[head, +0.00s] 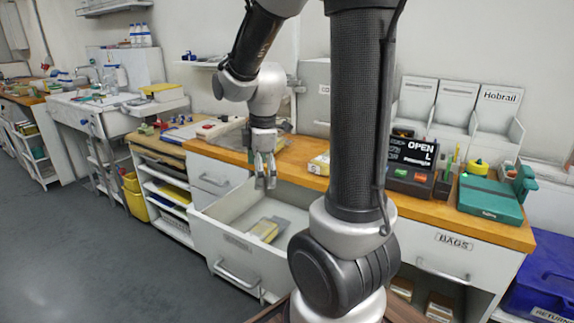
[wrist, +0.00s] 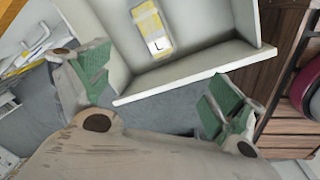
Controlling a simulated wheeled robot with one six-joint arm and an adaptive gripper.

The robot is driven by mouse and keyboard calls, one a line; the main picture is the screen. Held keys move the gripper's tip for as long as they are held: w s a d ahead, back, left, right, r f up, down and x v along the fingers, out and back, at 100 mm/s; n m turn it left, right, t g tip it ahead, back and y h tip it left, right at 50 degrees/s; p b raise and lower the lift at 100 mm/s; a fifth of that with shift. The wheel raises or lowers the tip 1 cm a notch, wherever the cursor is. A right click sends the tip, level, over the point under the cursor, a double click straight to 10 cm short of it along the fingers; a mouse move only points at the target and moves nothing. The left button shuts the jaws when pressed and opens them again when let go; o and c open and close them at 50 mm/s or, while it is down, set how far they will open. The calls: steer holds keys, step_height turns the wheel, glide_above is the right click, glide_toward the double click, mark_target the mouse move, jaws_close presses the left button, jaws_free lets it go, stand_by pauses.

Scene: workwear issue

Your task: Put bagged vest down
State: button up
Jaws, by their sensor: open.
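A bagged vest (head: 264,231), yellow and grey with a clear bag, lies flat on the floor of the open drawer (head: 213,240). In the wrist view the bagged vest (wrist: 151,27) shows a white label with an L, inside the pale drawer (wrist: 190,72). My gripper (head: 265,184) points down above the drawer, apart from the vest, open and empty. In the wrist view the green pads of my gripper (wrist: 157,90) are spread wide with nothing between them.
Another yellow packet (head: 320,164) lies on the wooden counter behind the drawer. A dark display (head: 411,165) and a green box (head: 490,198) stand on the counter at the right. A blue bin (head: 543,285) is at the far right. Floor at the left is clear.

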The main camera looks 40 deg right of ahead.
steer(key=s+a+r+m+t, duration=0.2)
steer(key=s+r+m, duration=0.8)
steer(key=s+m, duration=0.3)
steer(key=s, duration=0.2)
steer(key=shift+s+r+m+t, duration=0.15)
steer(key=shift+s+m+t, duration=0.15)
